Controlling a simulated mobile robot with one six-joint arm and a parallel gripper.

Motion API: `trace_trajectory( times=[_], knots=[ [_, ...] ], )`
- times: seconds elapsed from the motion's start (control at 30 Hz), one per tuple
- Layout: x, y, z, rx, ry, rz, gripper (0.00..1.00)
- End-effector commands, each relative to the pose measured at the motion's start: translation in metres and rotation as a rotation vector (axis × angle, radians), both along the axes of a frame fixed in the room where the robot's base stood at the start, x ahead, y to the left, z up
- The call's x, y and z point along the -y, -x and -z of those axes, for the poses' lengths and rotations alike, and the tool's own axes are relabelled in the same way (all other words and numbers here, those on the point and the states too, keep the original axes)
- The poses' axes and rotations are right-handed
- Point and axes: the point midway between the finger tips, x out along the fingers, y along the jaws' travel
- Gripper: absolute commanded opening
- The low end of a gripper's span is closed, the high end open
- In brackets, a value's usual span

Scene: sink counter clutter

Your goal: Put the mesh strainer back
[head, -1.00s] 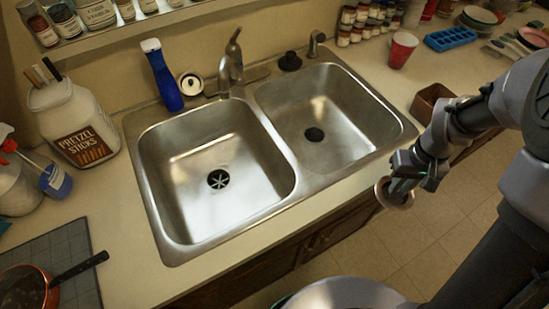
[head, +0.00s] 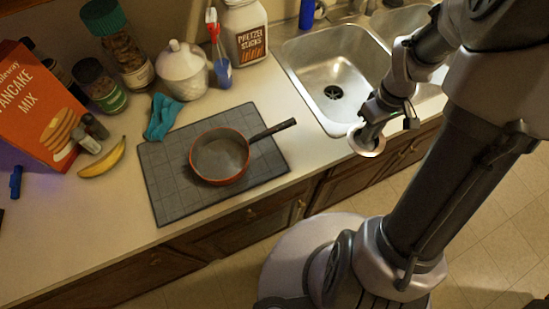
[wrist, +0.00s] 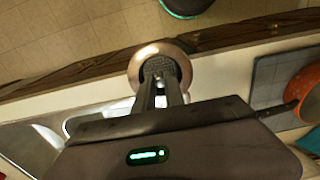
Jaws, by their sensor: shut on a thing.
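The mesh strainer (head: 368,144) is a small round piece with a pale coppery rim. My gripper (head: 370,130) is shut on it, in front of the sink's front edge in the head view. In the wrist view, the strainer (wrist: 137,67) sits at the tips of my gripper fingers (wrist: 159,84), its rim facing the camera and its dark mesh middle partly covered by them. The sink's left basin (head: 312,72) shows a dark drain (head: 333,92). The right basin (head: 405,20) is partly hidden by my arm.
An orange-rimmed pan (head: 205,178) lies on a grey mat (head: 165,195), its handle pointing toward the sink. A teal cloth (head: 162,117), banana (head: 103,160), pancake mix box (head: 35,105) and pretzel jar (head: 246,35) stand behind or left. The counter between mat and sink is bare.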

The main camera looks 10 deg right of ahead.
Motion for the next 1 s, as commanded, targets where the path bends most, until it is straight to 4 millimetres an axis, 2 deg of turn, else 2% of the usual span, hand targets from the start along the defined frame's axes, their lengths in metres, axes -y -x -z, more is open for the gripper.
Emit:
trace_trajectory(
  times=[0.07, 0.13, 0.4, 0.5, 0.67, 0.8, 0.83, 1.0],
  knots=[
    [-0.011, -0.002, 0.002, 0.0, 0.0, -0.007, 0.0],
    [-0.03, -0.006, 0.005, 0.001, 0.001, -0.01, 0.0],
    [-0.121, -0.021, 0.015, 0.002, 0.0, -0.011, 0.0],
    [-0.141, -0.024, 0.016, 0.0, 0.001, -0.006, 0.0],
    [-0.159, -0.027, 0.017, 0.001, 0.001, -0.005, 0.0],
    [-0.157, -0.026, 0.051, -0.002, 0.0, -0.001, 0.0],
    [-0.157, -0.026, 0.054, -0.002, 0.0, -0.001, 0.0],
    [-0.156, -0.027, 0.051, 0.0, 0.0, -0.001, 0.0]
  ],
)
